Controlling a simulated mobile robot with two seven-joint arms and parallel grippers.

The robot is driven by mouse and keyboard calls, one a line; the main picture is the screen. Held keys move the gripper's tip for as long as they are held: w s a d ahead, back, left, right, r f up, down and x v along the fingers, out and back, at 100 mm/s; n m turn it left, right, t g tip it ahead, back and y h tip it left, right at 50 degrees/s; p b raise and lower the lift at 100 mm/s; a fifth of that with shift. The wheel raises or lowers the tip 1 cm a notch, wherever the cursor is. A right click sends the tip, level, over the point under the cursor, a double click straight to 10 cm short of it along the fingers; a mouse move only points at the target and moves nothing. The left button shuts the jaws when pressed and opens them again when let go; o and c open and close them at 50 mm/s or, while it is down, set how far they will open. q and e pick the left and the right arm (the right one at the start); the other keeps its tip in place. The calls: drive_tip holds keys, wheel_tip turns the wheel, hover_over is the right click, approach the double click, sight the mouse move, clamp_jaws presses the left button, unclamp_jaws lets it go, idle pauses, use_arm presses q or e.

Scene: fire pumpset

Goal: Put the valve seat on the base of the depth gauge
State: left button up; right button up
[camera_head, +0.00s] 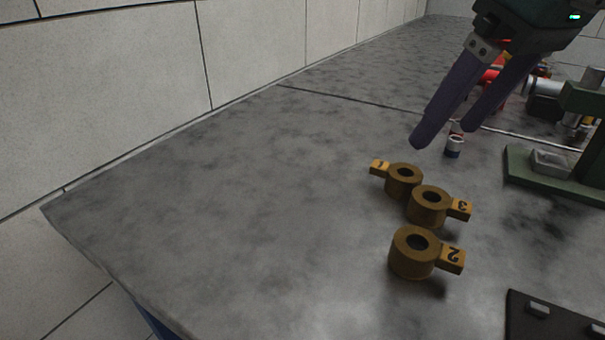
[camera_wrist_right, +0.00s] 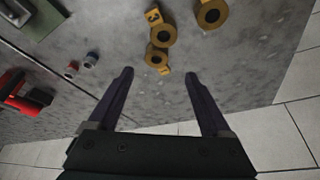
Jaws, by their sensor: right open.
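Three brass-coloured rings with numbered tabs lie on the grey table, apparently the valve seats: ring 1 (camera_head: 403,188), ring 3 (camera_head: 428,221) and ring 2 (camera_head: 409,265). Rings also show in the right wrist view, near its top (camera_wrist_right: 163,44). A green stand (camera_head: 518,175), possibly the depth gauge, is at the right edge; a silver block (camera_head: 551,162) sits on its base. Its upper part is cut off. My right gripper (camera_head: 442,133) is open and empty above the table, beyond the rings. In the right wrist view its fingers (camera_wrist_right: 159,74) are apart. My left gripper is out of view.
Two small capped cylinders stand near my right gripper, one blue-and-white (camera_head: 454,147), one red (camera_wrist_right: 71,69). A black plate (camera_head: 540,325) lies at the lower right. Red and silver parts (camera_head: 545,85) crowd the back right. The table's left half is clear, with a wall behind.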

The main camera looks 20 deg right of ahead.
sight(413, 177)
drive_tip(key=shift+w+f, duration=0.15)
drive_tip(key=shift+f, duration=0.45)
drive_tip(key=x, duration=0.1)
drive_tip(key=b+x, duration=0.1)
drive_tip(key=x, duration=0.1)
drive_tip(key=shift+w+d, duration=0.1)
drive_tip(key=shift+w, duration=0.25)
drive_tip(key=x, duration=0.1)
drive_tip(key=b+x, duration=0.1)
drive_tip(key=x, duration=0.2)
drive_tip(key=shift+s+d+f+b, duration=0.15)
drive_tip(key=shift+s+f+b, duration=0.05)
drive_tip(key=shift+f+b, duration=0.15)
drive_tip(key=shift+w+f, duration=0.2)
drive_tip(key=shift+f, duration=0.2)
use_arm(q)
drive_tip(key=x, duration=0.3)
use_arm(e)
drive_tip(key=c, duration=0.4)
clamp_jaws()
